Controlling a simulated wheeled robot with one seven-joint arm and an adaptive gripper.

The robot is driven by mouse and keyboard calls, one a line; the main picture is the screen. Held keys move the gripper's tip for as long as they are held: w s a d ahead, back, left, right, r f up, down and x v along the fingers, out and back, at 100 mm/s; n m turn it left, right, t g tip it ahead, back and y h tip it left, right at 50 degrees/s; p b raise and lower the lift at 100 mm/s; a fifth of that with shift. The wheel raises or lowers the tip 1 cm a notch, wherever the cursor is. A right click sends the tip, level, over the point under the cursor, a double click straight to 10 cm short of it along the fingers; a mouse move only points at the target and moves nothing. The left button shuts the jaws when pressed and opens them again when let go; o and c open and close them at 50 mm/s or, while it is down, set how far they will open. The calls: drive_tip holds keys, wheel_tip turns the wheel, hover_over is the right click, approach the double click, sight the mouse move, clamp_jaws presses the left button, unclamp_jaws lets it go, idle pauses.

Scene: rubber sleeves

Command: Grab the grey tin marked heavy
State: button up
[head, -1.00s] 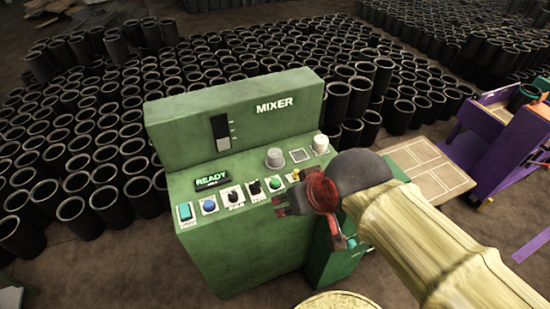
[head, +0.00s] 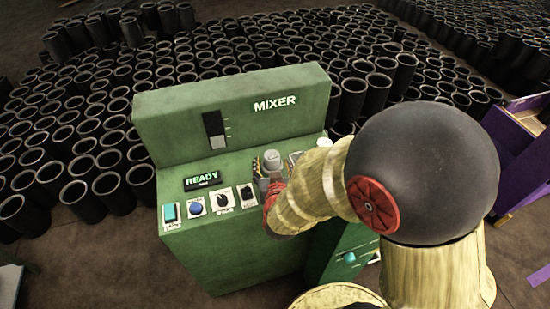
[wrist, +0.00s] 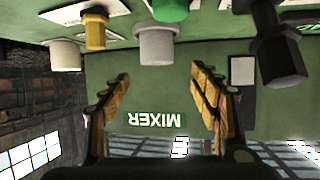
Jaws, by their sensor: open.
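The grey tin (head: 273,157) stands upright on the green mixer's ledge, at the back of the control panel, partly hidden by my gripper in the head view. I cannot read a mark on it. In the upside-down wrist view the grey tin (wrist: 156,46) is at the top middle, ahead of the gap between my fingers and apart from them. My gripper (wrist: 160,95) is open and empty. In the head view my gripper (head: 265,176) is over the panel, just in front of the tin.
A white tin (head: 324,143) stands to the right on the same ledge. The mixer's back wall (head: 235,110) stands behind. Many black sleeves (head: 90,150) fill the floor beyond.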

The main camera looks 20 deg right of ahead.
sight(272, 157)
drive_tip(key=shift+b+x, duration=0.3)
drive_tip(key=shift+x, duration=0.9)
drive_tip(key=x, duration=0.2)
drive_tip(key=b+x, duration=0.1)
drive_tip(key=x, duration=0.1)
drive_tip(key=shift+d+f, duration=0.25)
drive_tip(key=shift+f, duration=0.1)
drive_tip(key=shift+w+d+f+b, duration=0.15)
drive_tip(key=shift+w+b, duration=0.15)
drive_tip(key=shift+w, duration=0.2)
drive_tip(key=shift+c, duration=1.4)
drive_tip(key=c, duration=1.1)
drive_tip(key=shift+c, duration=0.2)
